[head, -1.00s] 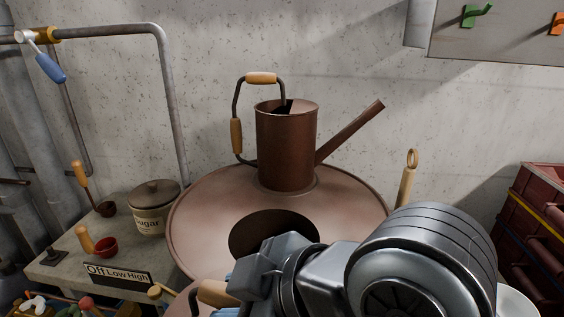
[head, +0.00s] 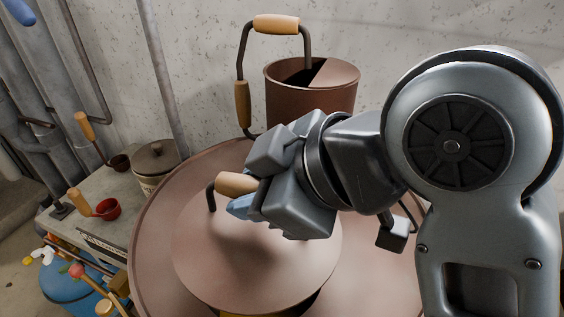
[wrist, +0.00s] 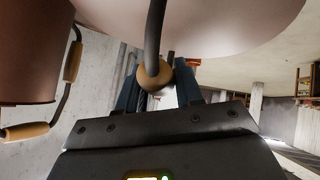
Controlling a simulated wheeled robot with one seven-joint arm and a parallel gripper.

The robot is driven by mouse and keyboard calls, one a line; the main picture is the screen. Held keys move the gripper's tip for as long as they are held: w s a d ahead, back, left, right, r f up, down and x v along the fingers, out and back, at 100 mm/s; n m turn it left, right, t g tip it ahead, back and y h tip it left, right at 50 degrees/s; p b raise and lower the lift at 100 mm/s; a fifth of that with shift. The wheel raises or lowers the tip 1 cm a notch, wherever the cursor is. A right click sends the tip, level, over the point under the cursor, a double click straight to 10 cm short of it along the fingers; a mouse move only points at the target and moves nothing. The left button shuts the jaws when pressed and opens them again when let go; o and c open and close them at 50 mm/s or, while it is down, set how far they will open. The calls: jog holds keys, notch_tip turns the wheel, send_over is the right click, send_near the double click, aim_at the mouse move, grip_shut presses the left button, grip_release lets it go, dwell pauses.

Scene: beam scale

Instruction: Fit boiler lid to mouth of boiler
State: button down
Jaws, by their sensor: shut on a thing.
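The boiler lid (head: 205,265) is a copper-brown disc with a wooden-grip handle (head: 237,184). My gripper (head: 243,204) is shut on that handle; in the wrist view the round grip end (wrist: 155,76) sits between the fingers. The lid's underside or face (wrist: 215,18) fills the top of the wrist view. The boiler (head: 150,245) is a wide copper dome below the lid. Its mouth is mostly hidden by the lid; a dark sliver shows at the lid's lower right edge. I cannot tell whether lid and boiler touch.
A brown can (head: 305,98) with a bent handle stands on the boiler's back, close behind my gripper. A side bench at left holds a sugar pot (head: 155,163) and a red cup (head: 107,209). A blue bin (head: 70,275) stands at lower left.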

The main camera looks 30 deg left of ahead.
aim_at(259, 228)
jog(key=shift+d, duration=0.1)
dwell(0.3)
jog(key=shift+f+b, duration=2)
jog(key=shift+f, duration=0.7)
jog(key=shift+f, duration=0.25)
jog(key=shift+f+b, duration=0.3)
jog(key=shift+b, duration=0.15)
jog(key=shift+f+b, duration=0.6)
jog(key=shift+f, duration=0.25)
jog(key=c, duration=0.7)
grip_release()
jog(key=shift+o, duration=0.2)
jog(key=shift+v, duration=3.9)
